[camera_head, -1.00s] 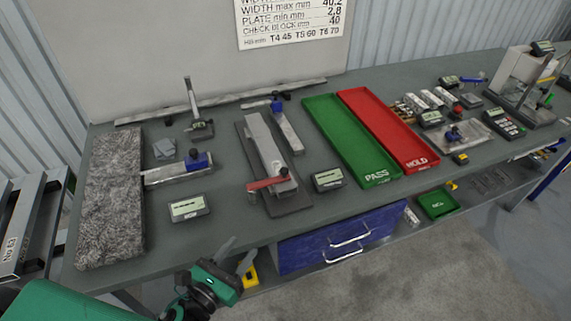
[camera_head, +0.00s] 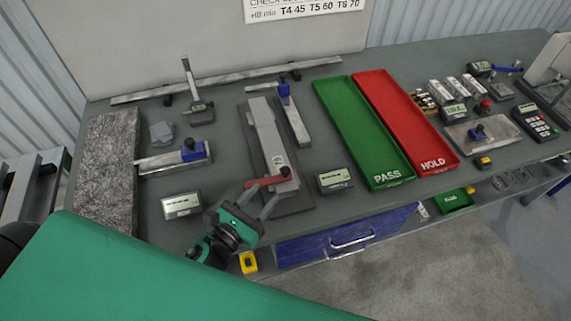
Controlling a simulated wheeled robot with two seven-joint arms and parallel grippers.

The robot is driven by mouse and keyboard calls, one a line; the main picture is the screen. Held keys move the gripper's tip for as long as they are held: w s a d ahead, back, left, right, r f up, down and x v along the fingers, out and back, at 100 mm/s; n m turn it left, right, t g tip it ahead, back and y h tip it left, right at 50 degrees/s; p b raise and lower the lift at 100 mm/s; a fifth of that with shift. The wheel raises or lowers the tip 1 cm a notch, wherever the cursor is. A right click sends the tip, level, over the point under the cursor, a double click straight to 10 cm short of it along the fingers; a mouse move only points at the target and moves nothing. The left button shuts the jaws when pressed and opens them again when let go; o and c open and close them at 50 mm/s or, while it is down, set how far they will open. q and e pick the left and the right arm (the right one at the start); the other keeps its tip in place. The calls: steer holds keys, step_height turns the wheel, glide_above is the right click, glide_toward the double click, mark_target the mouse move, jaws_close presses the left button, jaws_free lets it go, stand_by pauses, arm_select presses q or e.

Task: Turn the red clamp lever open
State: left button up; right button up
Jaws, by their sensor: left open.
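The red clamp lever (camera_head: 266,181) lies across the near end of a grey metal fixture (camera_head: 266,140) on a dark base plate. Its arm points left from a dark pivot knob. My left gripper (camera_head: 258,199) is open, with its two grey fingers pointing up and right toward the lever's left end. The fingertips look very close to the lever; I cannot tell whether they touch it. Nothing shows between the fingers. My right gripper is not in view.
Small display boxes stand left (camera_head: 181,205) and right (camera_head: 335,180) of the fixture. A caliper with a blue slider (camera_head: 193,150) lies to the left, another gauge (camera_head: 292,112) behind. Green PASS (camera_head: 385,179) and red HOLD (camera_head: 434,161) trays are to the right.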

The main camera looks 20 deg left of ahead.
mark_target(282, 173)
arm_select(q)
steer(key=p+x, duration=0.2)
steer(key=x, duration=0.4)
steer(key=shift+r, duration=0.15)
steer(key=p+x, duration=0.1)
steer(key=x, duration=0.2)
steer(key=shift+w, duration=0.15)
steer(key=shift+w+d+p, duration=0.25)
steer(key=shift+w+p, duration=0.1)
steer(key=shift+w, duration=0.2)
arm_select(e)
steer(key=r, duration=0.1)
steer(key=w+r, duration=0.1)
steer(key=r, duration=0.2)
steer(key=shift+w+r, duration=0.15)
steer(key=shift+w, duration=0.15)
arm_select(q)
steer(key=shift+c, duration=0.2)
jaws_close()
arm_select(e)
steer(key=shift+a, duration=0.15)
